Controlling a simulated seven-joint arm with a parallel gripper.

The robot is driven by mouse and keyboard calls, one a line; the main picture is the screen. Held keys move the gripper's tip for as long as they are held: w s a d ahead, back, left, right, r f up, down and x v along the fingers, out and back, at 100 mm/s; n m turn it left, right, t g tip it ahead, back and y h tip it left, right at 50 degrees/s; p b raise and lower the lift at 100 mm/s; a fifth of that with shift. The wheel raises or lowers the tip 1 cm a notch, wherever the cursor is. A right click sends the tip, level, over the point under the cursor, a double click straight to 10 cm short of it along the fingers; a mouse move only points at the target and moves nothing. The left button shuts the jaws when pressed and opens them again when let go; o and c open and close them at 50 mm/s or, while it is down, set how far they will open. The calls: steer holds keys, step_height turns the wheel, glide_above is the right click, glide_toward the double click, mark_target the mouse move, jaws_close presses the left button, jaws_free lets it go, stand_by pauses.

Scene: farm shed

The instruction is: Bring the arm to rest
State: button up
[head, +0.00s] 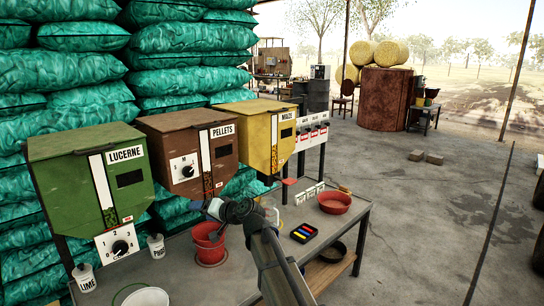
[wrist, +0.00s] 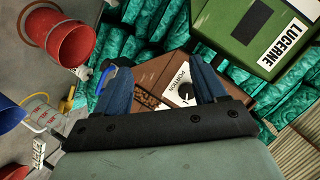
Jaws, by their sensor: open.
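My gripper (head: 203,207) is in front of the dispensers, just above and beside the red bucket (head: 208,238) on the grey table (head: 182,280). In the wrist view my gripper (wrist: 160,68) has its two blue fingers spread apart, with nothing seen between them but the brown PELLETS dispenser (wrist: 150,75) behind. The dispenser also shows in the head view (head: 165,140). My arm reaches up from the lower middle of the head view, over the table. The red bucket also shows at upper left in the wrist view (wrist: 68,38), apart from the fingers.
A green LUCERNE dispenser (head: 75,160) stands left and a yellow MAIZE dispenser (head: 257,120) right. A red bowl (head: 335,207), a black tray (head: 304,233), small pots and a white bucket (head: 147,297) are on the table. Stacked green sacks (head: 70,70) stand behind. Open floor lies right.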

steer(key=s+d+f+n+g+h, duration=0.1)
steer(key=s+d+f+g+h, duration=0.2)
steer(key=s+d+f, duration=0.7)
steer(key=s+d+f+g+h, duration=0.25)
steer(key=d+f+h, duration=0.2)
steer(key=f, duration=1.25)
steer(key=s+d+f+n+g+h, duration=0.1)
steer(key=s+d+f+g+h, duration=0.15)
steer(key=s+d+f, duration=0.8)
steer(key=s+d+f+m+g, duration=0.1)
steer(key=s+d+f+g, duration=0.1)
steer(key=s+d+f, duration=0.3)
steer(key=s+d+f+m+g+h, duration=0.1)
steer(key=s+d+f, duration=0.4)
steer(key=s+f, duration=0.6)
steer(key=s+d+f+m+g+h, duration=0.1)
steer(key=s+d+f+g, duration=0.2)
steer(key=s+f, duration=0.5)
steer(key=s+d, duration=0.1)
steer(key=s, duration=0.5)
steer(key=shift+d+g, duration=0.3)
steer(key=shift+d, duration=0.1)
